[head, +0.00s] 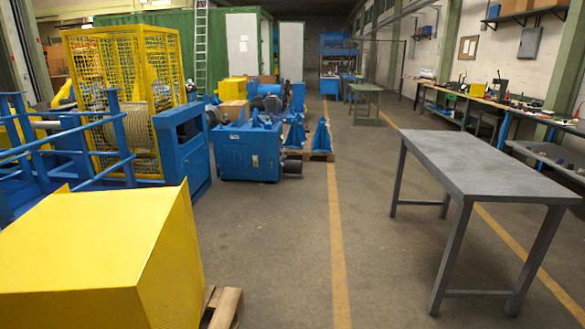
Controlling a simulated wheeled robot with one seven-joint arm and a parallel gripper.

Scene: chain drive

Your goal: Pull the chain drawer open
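No chain drawer can be made out in the head view. My gripper and arm do not show in this view, so whether the gripper is open or shut is hidden.
A grey metal table (480,160) stands at the right. A yellow box (100,255) sits near a wooden pallet (224,306) at the front left. Blue machinery (248,150) and a yellow cage (122,95) stand behind. The floor aisle (315,240) between is clear. A workbench (490,102) lines the right wall.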

